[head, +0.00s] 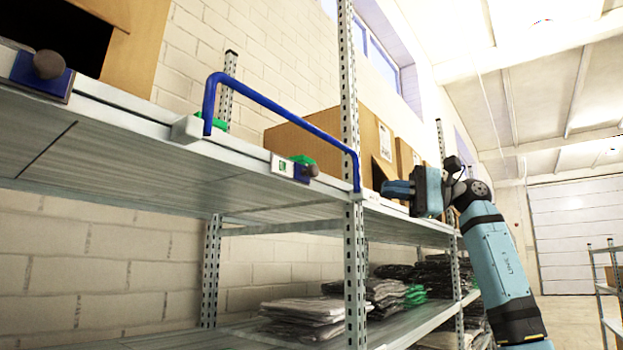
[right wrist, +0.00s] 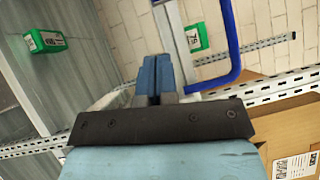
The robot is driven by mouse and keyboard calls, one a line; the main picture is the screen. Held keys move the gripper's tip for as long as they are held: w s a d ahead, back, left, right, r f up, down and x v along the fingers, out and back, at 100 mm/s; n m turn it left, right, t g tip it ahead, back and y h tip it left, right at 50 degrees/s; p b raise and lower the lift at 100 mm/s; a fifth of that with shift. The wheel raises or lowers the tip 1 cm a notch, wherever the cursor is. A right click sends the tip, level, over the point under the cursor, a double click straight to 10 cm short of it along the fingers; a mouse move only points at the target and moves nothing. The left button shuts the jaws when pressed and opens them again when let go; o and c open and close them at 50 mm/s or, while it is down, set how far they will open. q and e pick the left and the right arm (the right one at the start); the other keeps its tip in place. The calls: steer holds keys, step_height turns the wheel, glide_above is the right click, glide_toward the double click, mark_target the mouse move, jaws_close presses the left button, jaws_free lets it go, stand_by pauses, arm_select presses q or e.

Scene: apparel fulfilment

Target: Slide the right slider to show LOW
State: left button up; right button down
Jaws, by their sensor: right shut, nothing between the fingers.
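Two sliders show on the front rail of the upper shelf in the head view. The slider at the left (head: 42,76) has a dark round knob on a blue plate. The slider further right (head: 300,170) also has a dark knob and blue plate, with a small white-and-green label (head: 283,166) to its left. Its wording is too small to read. My right gripper (head: 388,188) is at the shelf front, right of the upright post and apart from that knob. Its blue fingers are shut and empty, as the right wrist view (right wrist: 157,78) also shows. My left gripper is not in view.
A blue bar (head: 275,108) stands out from the shelf front between the sliders, ending at the perforated post (head: 355,265). Cardboard boxes (head: 310,140) stand on the upper shelf. Folded clothes (head: 305,310) lie on the lower shelf. Green labelled boxes (right wrist: 46,41) show in the right wrist view.

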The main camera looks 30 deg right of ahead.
steer(key=shift+s+d+r, duration=0.1)
steer(key=shift+r, duration=0.05)
steer(key=shift+s+d, duration=0.1)
steer(key=shift+d, duration=0.05)
steer(key=p, duration=0.2)
glide_toward(307, 174)
steer(key=w+a, duration=0.1)
steer(key=w, duration=0.1)
steer(key=w+a, duration=0.1)
steer(key=w, duration=0.1)
steer(key=shift+a+r, duration=0.35)
steer(key=shift+s+a+r+p, duration=0.15)
steer(key=shift+a+p, duration=0.15)
steer(key=shift+a, duration=0.3)
